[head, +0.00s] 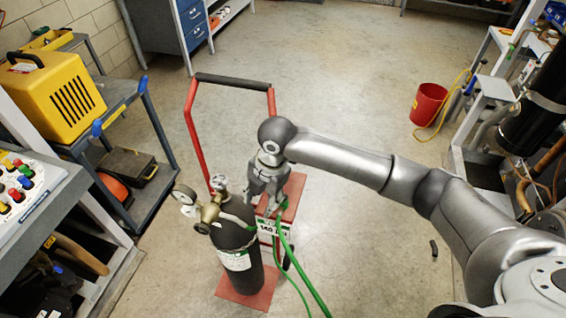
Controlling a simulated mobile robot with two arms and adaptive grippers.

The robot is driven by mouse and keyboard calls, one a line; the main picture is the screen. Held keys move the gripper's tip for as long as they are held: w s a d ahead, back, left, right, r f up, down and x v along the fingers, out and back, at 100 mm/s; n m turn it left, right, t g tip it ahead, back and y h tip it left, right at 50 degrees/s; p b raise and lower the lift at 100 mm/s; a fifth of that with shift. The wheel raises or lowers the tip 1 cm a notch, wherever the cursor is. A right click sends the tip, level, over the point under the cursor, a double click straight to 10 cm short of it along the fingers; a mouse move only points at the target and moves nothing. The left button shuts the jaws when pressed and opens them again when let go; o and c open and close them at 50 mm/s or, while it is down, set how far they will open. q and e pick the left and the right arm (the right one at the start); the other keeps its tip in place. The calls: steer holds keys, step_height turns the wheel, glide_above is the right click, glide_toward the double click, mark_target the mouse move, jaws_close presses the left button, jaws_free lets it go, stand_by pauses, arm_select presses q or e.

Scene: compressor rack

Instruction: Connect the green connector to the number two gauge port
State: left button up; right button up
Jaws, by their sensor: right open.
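My right gripper (272,203) points down over the red hand truck, just right of the dark gas cylinder (237,246). It is open. Green hoses (312,290) run from just below its fingertips toward the bottom of the picture. A small green part (284,203) shows beside the fingers; it may be the green connector, but it is too small to be sure, and I cannot tell whether it touches the gripper. A brass regulator (209,212) with a round gauge (184,194) sits on top of the cylinder. No port number is readable. My left gripper is not in view.
The red hand truck (190,128) stands on open concrete floor. A red bucket (428,103) stands at right. A small dark piece (434,248) lies on the floor.

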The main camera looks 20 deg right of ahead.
mark_target(284, 196)
steer(key=w+d+r+n+h, duration=0.1)
steer(key=d+r+n+h, duration=0.1)
steer(key=d+r+n, duration=0.35)
steer(key=shift+m+g, duration=0.3)
steer(key=shift+m, duration=0.55)
steer(key=f+b, duration=0.2)
steer(key=b, duration=0.2)
steer(key=f+b, duration=0.3)
steer(key=b, duration=0.1)
steer(key=shift+w+d+f, duration=0.1)
steer(key=shift+d, duration=0.1)
steer(key=shift+f, duration=0.3)
steer(key=shift+f+b, duration=0.3)
steer(key=shift+f, duration=1.7)
steer(key=shift+c, duration=0.4)
steer(key=c, duration=0.8)
steer(key=shift+r, duration=0.1)
steer(key=shift+c, duration=0.2)
steer(key=shift+r, duration=0.1)
